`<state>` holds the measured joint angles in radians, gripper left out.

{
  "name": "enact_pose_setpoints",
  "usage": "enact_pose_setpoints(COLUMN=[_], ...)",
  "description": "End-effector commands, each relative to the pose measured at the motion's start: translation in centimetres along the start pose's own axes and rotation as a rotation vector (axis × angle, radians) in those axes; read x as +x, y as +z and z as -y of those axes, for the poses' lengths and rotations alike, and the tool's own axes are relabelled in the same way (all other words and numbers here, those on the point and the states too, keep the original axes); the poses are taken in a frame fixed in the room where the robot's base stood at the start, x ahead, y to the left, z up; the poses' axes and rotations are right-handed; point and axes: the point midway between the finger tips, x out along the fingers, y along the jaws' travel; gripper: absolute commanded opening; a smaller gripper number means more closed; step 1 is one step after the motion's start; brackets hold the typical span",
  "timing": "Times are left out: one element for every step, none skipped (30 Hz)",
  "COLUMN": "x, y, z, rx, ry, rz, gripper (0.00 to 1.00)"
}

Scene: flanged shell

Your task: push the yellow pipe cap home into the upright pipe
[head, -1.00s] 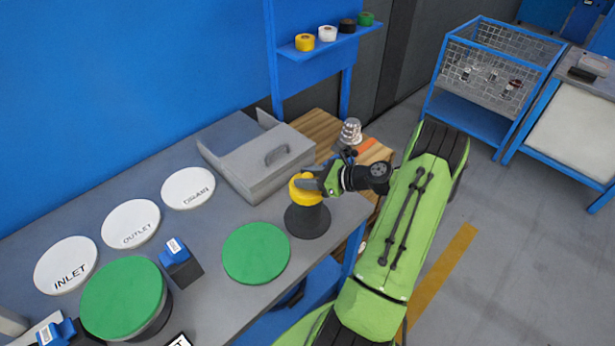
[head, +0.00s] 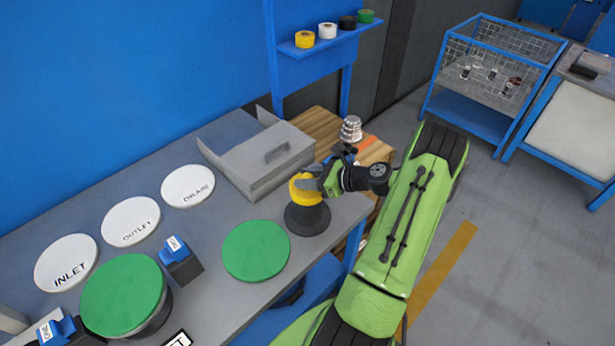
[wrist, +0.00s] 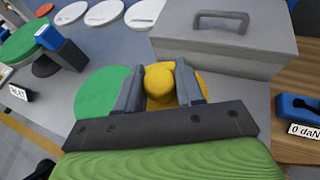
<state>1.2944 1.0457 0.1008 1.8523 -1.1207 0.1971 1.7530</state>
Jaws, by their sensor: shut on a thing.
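My gripper (head: 309,185) comes in from the right and is shut on the cap. In the wrist view the yellow cap (wrist: 160,84) sits between the two grey fingers (wrist: 161,90). The fingers hide part of the cap in the head view. How deep the cap sits in the pipe cannot be told.
A grey toolbox (head: 262,158) stands behind the pipe. A green disc (head: 256,250) lies just left of it. White discs marked INLET (head: 66,262), OUTLET (head: 130,221) and DRAIN (head: 188,185) lie farther left. A larger green-topped piece (head: 124,296) stands at the front left.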

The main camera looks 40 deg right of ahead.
Motion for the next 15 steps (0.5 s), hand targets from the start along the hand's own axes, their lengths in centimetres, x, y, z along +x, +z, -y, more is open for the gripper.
enact_pose_setpoints(x=[0.1,0.1,0.1,0.2,0.2,0.2,0.3,0.3,0.3,0.4,0.4,0.4,0.5,0.5,0.5], y=[-0.2,-0.2,-0.3,-0.4,-0.5,-0.6,-0.6,-0.7,-0.8,-0.9,-0.9,-1.0,-1.1,-1.2,-1.3], z=[0.0,0.0,0.0,0.0,0.0,0.0,0.0,0.0,0.0,0.0,0.0,0.0,0.0,0.0,0.0], rx=[0.000,0.000,0.000,0.000,0.000,0.000,0.000,0.000,0.000,0.001,0.001,0.001,0.001,0.001,0.001], ry=[0.000,0.000,0.000,0.000,0.000,0.000,0.000,0.000,0.000,0.000,0.000,0.000,0.000,0.000,0.000], rz=[0.001,0.001,0.001,0.001,0.001,0.001,0.001,0.001,0.001,0.001,0.001,0.001,0.001,0.001,0.001], gripper=[0.06,0.06,0.06,0.06,0.06,0.06,0.06,0.06,0.06,0.06,0.06,0.06,0.06,0.06,0.06])
